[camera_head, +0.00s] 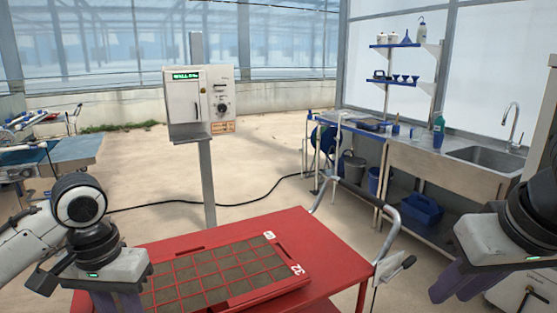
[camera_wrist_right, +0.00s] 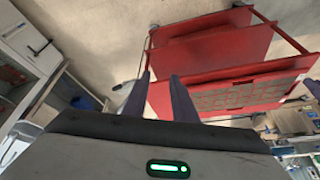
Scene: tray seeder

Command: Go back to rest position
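My right gripper (camera_head: 447,287) hangs at the right edge of the head view, beside the cart and clear of it. In the right wrist view its two purple fingers (camera_wrist_right: 163,90) stand apart with nothing between them. My left gripper (camera_head: 118,298) is at the lower left, in front of the left edge of the red cart. Its fingers point down and are cut off by the frame, so their opening is hidden. The red seed tray (camera_head: 292,281), marked 32, lies on the red cart (camera_head: 335,275); its cells look filled with brown soil.
A control box (camera_head: 200,100) on a post stands behind the cart. The cart's metal handle (camera_head: 392,262) rises between the tray and my right gripper. A sink bench (camera_head: 440,170) with shelves is at the right, and a blue-topped table (camera_head: 70,152) at the left. Open floor lies behind the cart.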

